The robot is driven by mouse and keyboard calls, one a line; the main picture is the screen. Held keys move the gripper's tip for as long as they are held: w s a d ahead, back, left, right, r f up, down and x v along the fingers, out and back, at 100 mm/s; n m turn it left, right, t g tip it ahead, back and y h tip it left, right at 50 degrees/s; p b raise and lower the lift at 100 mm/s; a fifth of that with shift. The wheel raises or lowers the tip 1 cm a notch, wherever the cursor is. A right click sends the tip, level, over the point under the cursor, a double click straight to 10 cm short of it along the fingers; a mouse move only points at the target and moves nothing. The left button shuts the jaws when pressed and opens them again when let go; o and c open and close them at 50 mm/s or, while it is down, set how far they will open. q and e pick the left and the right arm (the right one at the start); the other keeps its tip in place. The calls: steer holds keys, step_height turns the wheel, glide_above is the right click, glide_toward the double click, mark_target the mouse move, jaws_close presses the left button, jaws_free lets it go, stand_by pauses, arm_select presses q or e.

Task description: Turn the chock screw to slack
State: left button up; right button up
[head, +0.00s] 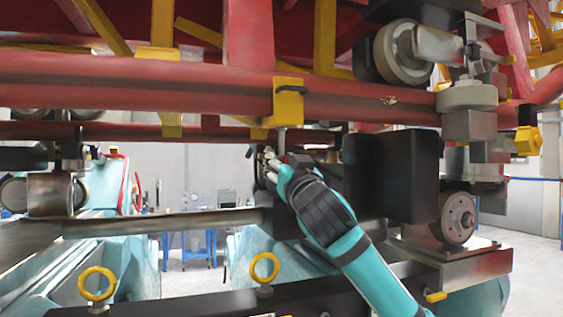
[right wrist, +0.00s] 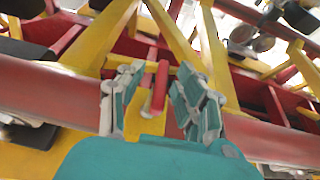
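My right gripper (head: 270,162) is raised under the red track tube, close below a yellow bracket (head: 288,103). A short pale vertical rod (head: 282,140) hangs from that bracket just above the fingers; it may be the chock screw, but I cannot tell for sure. In the right wrist view, the two fingers of my right gripper (right wrist: 155,100) stand apart. A thin red bar with a pale lower end (right wrist: 161,86) shows in the gap between them; I cannot tell whether it is touched. My left gripper is not in view.
The red tube (head: 130,85) runs across overhead with yellow braces. A black box (head: 405,175) stands right of my gripper, with wheels (head: 457,218) beyond. A dark beam with yellow ring bolts (head: 264,267) lies below. A grey bar (head: 165,222) extends left.

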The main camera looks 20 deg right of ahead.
steer(key=v, duration=1.2)
